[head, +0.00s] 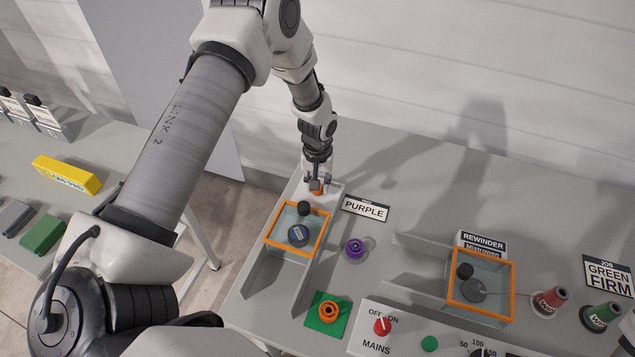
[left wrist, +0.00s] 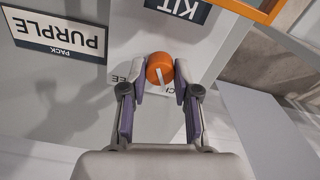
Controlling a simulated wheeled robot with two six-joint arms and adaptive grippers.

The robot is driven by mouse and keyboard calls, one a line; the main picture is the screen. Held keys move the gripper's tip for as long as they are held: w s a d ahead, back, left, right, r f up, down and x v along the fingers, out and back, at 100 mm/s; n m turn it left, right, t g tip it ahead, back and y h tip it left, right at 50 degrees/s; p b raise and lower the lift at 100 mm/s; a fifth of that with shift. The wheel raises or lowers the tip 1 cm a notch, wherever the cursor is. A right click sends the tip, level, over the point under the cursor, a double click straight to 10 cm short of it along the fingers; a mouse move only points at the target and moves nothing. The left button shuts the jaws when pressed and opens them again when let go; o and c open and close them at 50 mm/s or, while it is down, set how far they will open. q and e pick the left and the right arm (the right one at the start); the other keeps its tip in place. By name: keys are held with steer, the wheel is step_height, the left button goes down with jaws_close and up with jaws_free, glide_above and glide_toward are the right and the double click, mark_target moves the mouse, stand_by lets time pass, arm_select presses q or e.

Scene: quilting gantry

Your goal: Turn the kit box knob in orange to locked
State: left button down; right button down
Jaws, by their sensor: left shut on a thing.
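The orange knob (left wrist: 159,67) sits on the light grey kit box (left wrist: 135,40), which carries a dark KIT label (left wrist: 183,8). A white pointer line on the knob points down and slightly right in the left wrist view, toward lettering that is partly hidden; letters "EE" show left of the knob. My left gripper (left wrist: 160,79) has its fingertips on both sides of the knob and is shut on it. In the head view my left gripper (head: 318,183) reaches down onto the knob, which is mostly hidden there. My right gripper is not in view.
A PURPLE sign (head: 365,208) stands right of the kit box. An orange-rimmed clear bin (head: 268,238) is in front of it, with a purple spool (head: 355,249) beside. A second orange-rimmed bin (head: 512,290) and a mains panel (head: 400,340) are further right.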

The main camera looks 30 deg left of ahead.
arm_select(q)
steer(key=shift+f, duration=0.1)
steer(key=c, duration=0.9)
jaws_free()
steer(key=shift+o, duration=0.2)
steer(key=shift+w, duration=0.1)
step_height(320, 180, up, 12)
